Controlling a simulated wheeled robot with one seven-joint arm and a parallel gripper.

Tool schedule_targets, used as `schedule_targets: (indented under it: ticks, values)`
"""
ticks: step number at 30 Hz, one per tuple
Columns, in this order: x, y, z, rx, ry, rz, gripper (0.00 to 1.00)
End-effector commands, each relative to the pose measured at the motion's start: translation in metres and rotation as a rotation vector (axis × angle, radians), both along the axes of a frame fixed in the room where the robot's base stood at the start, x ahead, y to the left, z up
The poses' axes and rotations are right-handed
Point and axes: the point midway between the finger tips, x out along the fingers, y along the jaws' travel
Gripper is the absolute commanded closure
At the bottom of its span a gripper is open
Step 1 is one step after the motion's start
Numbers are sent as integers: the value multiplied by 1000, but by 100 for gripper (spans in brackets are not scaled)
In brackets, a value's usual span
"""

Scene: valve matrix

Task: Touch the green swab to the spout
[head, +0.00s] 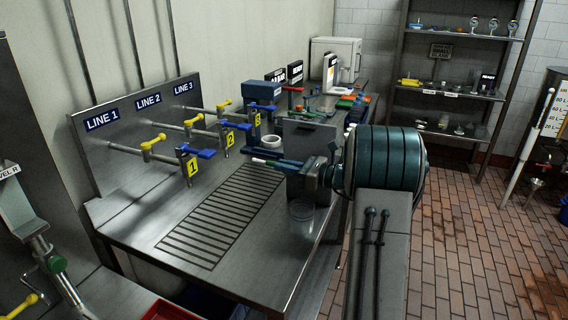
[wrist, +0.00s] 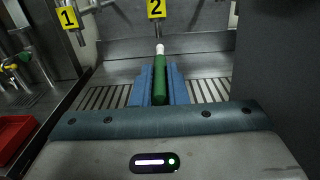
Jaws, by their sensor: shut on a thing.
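My gripper (wrist: 160,86) is shut on the green swab (wrist: 160,78), its blue fingers on either side of the stick. The swab's white tip points away from me toward the tap wall, below the yellow tag 2 (wrist: 156,9). In the head view the swab (head: 260,161) sticks out leftward from my gripper (head: 278,164), above the steel counter. Three taps with yellow and blue handles stand on the wall panel: line 1 (head: 188,150), line 2 (head: 228,127) and line 3 (head: 258,108). The swab tip appears apart from all the spouts.
A slatted drain (head: 222,215) lies in the counter below the taps. Boxes and tools crowd the far counter. A red tray (wrist: 12,140) shows lower left.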

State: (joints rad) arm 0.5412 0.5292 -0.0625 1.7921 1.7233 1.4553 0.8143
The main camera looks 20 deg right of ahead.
Motion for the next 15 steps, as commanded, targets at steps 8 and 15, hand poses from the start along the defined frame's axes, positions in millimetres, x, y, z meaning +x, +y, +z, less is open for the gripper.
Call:
schedule_targets:
  ticks: [8,15]
  values:
    - [8,9,0,0,1,2,100]
    - [14,15,0,-1,1,0,100]
